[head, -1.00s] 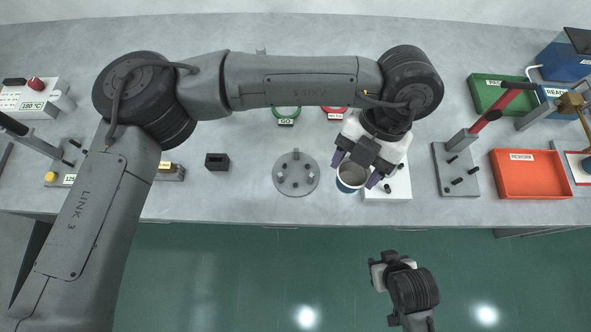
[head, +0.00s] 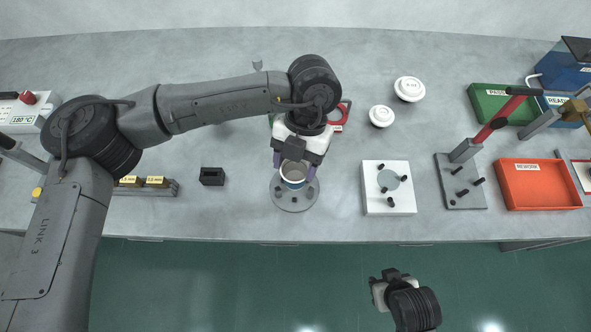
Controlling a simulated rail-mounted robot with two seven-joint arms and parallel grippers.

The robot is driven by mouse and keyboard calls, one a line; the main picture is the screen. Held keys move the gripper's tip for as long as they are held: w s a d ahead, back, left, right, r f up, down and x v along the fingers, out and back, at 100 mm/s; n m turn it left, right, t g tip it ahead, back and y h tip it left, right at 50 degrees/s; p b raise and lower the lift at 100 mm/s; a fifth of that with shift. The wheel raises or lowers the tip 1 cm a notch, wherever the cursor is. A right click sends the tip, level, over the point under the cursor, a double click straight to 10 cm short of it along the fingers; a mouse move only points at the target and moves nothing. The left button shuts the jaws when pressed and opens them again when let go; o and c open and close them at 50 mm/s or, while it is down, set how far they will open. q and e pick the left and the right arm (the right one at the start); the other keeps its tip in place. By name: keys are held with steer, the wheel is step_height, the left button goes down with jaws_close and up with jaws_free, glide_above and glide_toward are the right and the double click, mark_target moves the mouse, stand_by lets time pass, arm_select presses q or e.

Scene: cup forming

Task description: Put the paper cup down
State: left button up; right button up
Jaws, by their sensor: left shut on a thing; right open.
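The cup is over the round grey plate with pegs (head: 293,203) near the table's front edge. I cannot tell whether its base touches the plate, because the cup and gripper hide the plate's middle. My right gripper (head: 377,290) is open and empty over the green floor, in front of the table.
A white block with black pegs (head: 374,205) stands to the right of the round plate. A lever press (head: 466,158), red REWORK tray (head: 538,208) and green PASS tray (head: 497,95) are farther right. A small black block (head: 212,177) sits to the left.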

mark_target(296, 176)
arm_select(q)
steer(key=shift+f+b, duration=0.8)
steer(key=shift+f, duration=1.3)
steer(key=shift+a, duration=0.1)
steer(key=shift+w, duration=0.1)
steer(key=o, duration=0.9)
steer(key=shift+f, duration=0.1)
steer(key=shift+r, duration=0.35)
steer(key=p+v, duration=0.3)
steer(key=v, duration=0.8)
steer(key=shift+r, duration=0.3)
